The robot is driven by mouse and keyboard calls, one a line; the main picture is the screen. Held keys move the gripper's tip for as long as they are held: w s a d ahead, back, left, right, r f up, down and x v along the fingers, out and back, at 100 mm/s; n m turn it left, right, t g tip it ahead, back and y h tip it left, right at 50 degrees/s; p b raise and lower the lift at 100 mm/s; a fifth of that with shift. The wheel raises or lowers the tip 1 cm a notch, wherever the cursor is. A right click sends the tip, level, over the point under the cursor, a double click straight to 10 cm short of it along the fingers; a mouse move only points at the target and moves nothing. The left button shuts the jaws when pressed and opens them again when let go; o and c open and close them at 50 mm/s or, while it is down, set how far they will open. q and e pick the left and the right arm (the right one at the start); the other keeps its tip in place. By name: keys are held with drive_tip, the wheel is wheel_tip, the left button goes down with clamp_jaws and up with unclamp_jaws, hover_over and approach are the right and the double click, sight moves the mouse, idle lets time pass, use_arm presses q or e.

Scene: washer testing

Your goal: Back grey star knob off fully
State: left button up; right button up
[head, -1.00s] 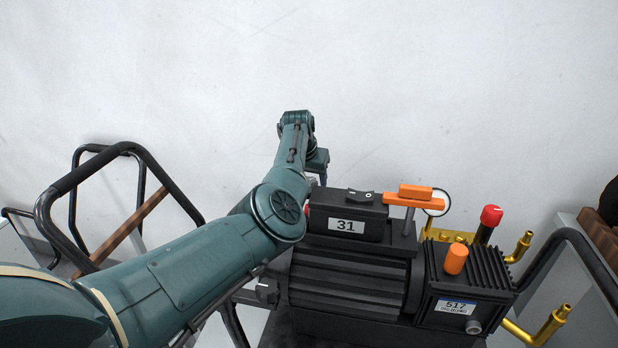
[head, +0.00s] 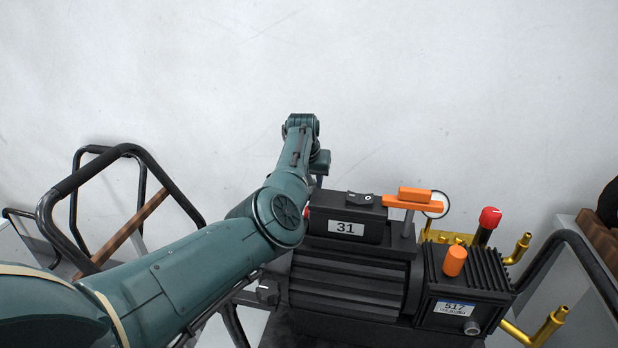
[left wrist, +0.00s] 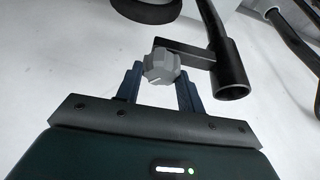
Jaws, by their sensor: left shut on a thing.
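The grey star knob (left wrist: 159,66) shows in the left wrist view, at the end of a flat black bracket (left wrist: 190,50) beside an open black tube (left wrist: 232,75). My left gripper (left wrist: 160,84) has one dark blue finger on each side of the knob and is shut on it. The knob still sits against the bracket; any thread behind it is hidden. My right gripper is in neither view.
The washer carries an orange lever (head: 412,203), an orange cap (head: 455,262), a red knob (head: 490,217) and brass fittings (head: 550,325). A black tubular handle (head: 130,150) stands at the left. The wall behind is bare.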

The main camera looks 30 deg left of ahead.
use_arm(q)
drive_tip(key=o, duration=1)
drive_tip(key=v, duration=1.3)
drive_tip(key=shift+s, duration=0.1)
